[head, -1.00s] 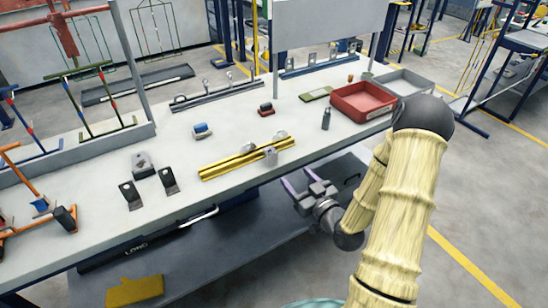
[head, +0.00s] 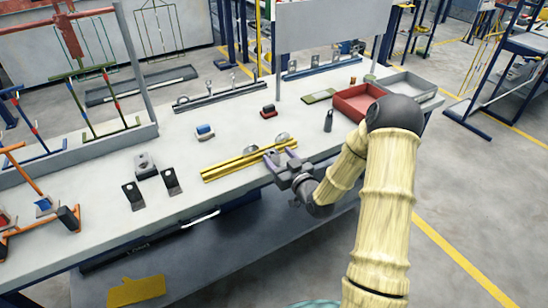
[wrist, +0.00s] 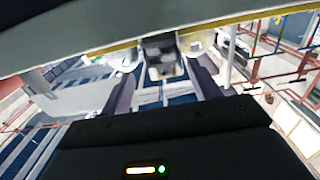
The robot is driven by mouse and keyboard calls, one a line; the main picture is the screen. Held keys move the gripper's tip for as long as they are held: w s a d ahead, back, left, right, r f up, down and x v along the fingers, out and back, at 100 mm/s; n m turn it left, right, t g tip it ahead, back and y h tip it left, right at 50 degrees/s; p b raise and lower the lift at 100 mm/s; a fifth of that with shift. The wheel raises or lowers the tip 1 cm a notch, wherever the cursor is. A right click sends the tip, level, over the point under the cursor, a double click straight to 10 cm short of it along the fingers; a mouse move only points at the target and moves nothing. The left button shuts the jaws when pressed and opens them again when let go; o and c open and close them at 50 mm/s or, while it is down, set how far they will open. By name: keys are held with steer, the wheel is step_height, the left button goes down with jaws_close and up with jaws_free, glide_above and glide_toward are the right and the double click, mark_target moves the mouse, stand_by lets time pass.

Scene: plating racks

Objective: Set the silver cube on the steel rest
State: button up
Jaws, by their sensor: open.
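My gripper (head: 281,155) is at the front edge of the bench, beside the right end of a yellow rail, with its fingers open toward it. In the wrist view a small grey block (wrist: 161,45), which looks like the silver cube, shows between and beyond the spread fingers. I cannot tell whether they touch it. In the head view the gripper mostly hides this block. A grey metal piece (head: 146,165) stands on the bench to the left, behind two dark angled brackets (head: 152,188). I cannot tell for sure which piece is the steel rest.
The yellow rail (head: 225,168) lies along the bench front. Blue (head: 204,131) and red (head: 268,111) small blocks, a dark bottle-like item (head: 328,121) and a red tray (head: 352,104) stand around it. Bench between brackets and rail is clear.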

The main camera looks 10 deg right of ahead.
mark_target(270, 150)
steer(key=x, duration=0.2)
steer(key=p+x, duration=0.1)
steer(key=x, duration=0.2)
steer(key=shift+a+f, duration=0.2)
steer(key=shift+a, duration=0.35)
steer(key=shift+s, duration=0.1)
steer(key=shift+d, duration=0.1)
steer(key=shift+d, duration=0.1)
jaws_close()
